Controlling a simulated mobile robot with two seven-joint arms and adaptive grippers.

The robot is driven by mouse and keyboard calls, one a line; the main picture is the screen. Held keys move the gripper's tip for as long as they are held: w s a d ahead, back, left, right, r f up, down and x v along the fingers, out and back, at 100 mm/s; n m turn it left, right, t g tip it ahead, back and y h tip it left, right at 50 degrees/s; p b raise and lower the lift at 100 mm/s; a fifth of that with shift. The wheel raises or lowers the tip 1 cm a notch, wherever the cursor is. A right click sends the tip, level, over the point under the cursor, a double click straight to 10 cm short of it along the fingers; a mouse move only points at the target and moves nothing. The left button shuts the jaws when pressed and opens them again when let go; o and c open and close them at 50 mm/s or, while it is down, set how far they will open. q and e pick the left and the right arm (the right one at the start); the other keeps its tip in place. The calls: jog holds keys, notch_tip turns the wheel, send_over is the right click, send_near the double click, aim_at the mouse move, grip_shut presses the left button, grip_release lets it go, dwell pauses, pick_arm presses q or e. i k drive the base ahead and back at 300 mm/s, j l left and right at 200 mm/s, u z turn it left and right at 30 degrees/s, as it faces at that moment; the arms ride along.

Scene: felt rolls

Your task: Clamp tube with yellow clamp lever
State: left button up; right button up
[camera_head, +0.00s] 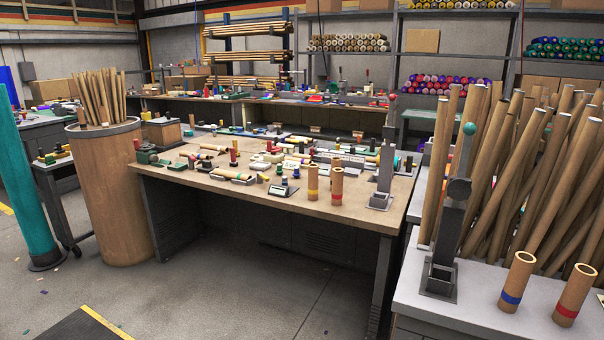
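Neither of my grippers is in view. No clamp with a clearly yellow lever can be made out. A grey upright clamp-like stand (450,225) with a teal ball knob (469,128) stands on the light table at the right. A similar grey stand (384,170) with a dark reddish knob stands at the right end of the wooden workbench. A cardboard tube with a blue band (516,282) and one with a red band (574,296) stand upright on the light table. Two more banded tubes, one left (313,181) and one right (337,186), stand upright on the workbench.
The wooden workbench (220,185) is cluttered with small tools and parts. A tall bin (110,190) of long tubes and a teal post (22,190) stand at the left. Many long tubes lean behind the light table (470,310). The floor in front is mostly clear.

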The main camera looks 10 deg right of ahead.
aim_at(262, 176)
jog(key=i+j+z, duration=0.45)
jog(key=i, duration=0.45)
jog(key=i+j+z, duration=0.5)
jog(key=i+j, duration=0.2)
jog(key=i, duration=0.15)
